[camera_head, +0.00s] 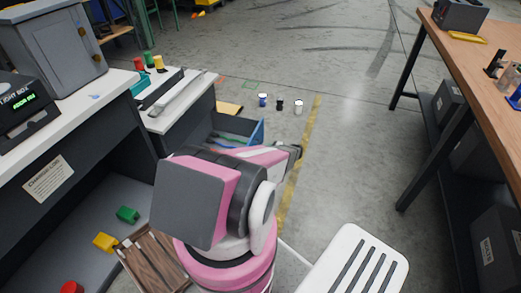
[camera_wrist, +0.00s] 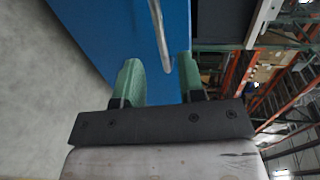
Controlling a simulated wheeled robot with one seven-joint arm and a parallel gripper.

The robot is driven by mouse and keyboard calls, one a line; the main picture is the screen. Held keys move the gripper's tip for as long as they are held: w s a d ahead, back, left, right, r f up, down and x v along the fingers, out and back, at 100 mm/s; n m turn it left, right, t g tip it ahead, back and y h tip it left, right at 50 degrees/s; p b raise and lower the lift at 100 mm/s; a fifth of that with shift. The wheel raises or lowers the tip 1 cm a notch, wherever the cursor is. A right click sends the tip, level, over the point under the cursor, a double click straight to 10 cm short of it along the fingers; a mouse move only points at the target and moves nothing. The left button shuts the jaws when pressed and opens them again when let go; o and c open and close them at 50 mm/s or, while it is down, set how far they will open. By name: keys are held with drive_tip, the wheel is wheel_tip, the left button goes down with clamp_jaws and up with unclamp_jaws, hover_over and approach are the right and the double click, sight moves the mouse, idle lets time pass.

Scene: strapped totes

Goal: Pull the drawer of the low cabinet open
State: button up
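The low cabinet (camera_head: 180,100) has a white top and stands at the left in the head view. Its drawer (camera_head: 228,130) stands out from the body, with some of its inside showing and a blue front (camera_head: 257,131). In the wrist view the blue front (camera_wrist: 105,30) fills the upper middle, with a metal bar handle (camera_wrist: 158,35) across it. My gripper (camera_wrist: 158,75) is open, its two green fingers apart. The handle's near end lies between the fingers in the picture, nearer the right one; contact is not clear. In the head view my arm hides part of the drawer, and my gripper (camera_head: 292,152) is just right of it.
Small cans (camera_head: 280,104) stand on the floor beyond the drawer. A wooden workbench (camera_head: 480,60) is at the right. A left counter (camera_head: 60,115) has coloured blocks (camera_head: 105,242) and a wooden crate (camera_head: 150,258) below it.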

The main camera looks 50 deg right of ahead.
drive_tip(key=shift+v, duration=1.5)
